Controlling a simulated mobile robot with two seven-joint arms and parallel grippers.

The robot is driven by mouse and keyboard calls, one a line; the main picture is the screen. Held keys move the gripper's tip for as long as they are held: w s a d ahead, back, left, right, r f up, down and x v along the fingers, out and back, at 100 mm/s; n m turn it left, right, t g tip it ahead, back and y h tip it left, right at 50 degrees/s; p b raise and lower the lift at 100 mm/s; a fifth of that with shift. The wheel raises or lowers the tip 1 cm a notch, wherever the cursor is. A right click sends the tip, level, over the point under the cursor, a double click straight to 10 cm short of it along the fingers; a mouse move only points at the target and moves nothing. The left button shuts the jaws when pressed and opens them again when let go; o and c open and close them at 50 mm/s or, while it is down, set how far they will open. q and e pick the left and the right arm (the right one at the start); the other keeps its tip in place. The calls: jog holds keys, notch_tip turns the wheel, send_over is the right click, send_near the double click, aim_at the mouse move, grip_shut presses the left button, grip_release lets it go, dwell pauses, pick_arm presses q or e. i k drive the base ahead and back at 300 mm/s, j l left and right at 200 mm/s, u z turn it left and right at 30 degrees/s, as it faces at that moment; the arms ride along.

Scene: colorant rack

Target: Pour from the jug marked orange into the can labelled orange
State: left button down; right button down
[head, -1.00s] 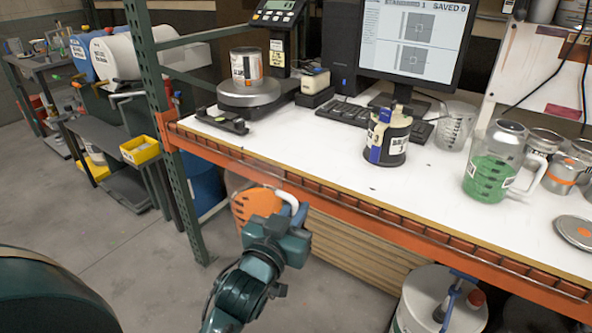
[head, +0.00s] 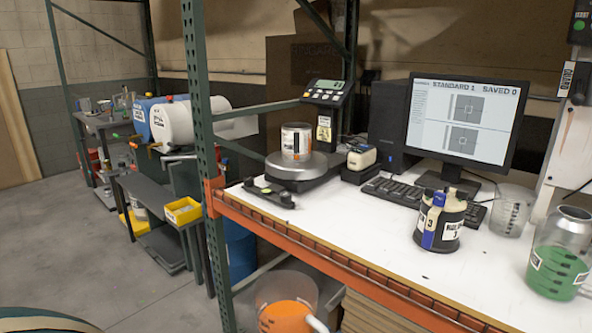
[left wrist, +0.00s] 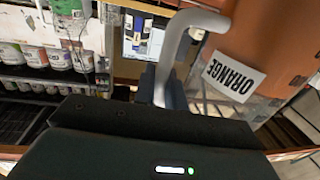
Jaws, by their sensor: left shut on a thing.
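The jug (head: 287,312) is clear with orange contents and a white handle. It shows at the bottom edge of the head view, in front of and below the orange bench beam, partly cut off. In the left wrist view its label (left wrist: 233,77) reads ORANGE. My left gripper (left wrist: 170,88) is shut on the jug's handle (left wrist: 180,35). A metal can (head: 296,141) with a white and orange label stands upright on the scale; its top looks open, but its label is too small to read. My right gripper is in neither current view.
The scale (head: 300,167) stands at the bench's left end, beside a green upright post (head: 201,120). The bench's orange front beam (head: 330,262) is an edge.

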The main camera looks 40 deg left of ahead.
aim_at(296, 137)
jog(key=j+z, duration=0.15)
jog(key=j, duration=0.6)
jog(key=j+z, duration=0.1)
jog(key=j, duration=0.6)
jog(key=j+z, duration=0.15)
jog(key=j, duration=0.6)
jog(key=j+z, duration=0.15)
jog(key=j, duration=0.6)
jog(key=k+j+z, duration=0.15)
jog(key=j, duration=0.55)
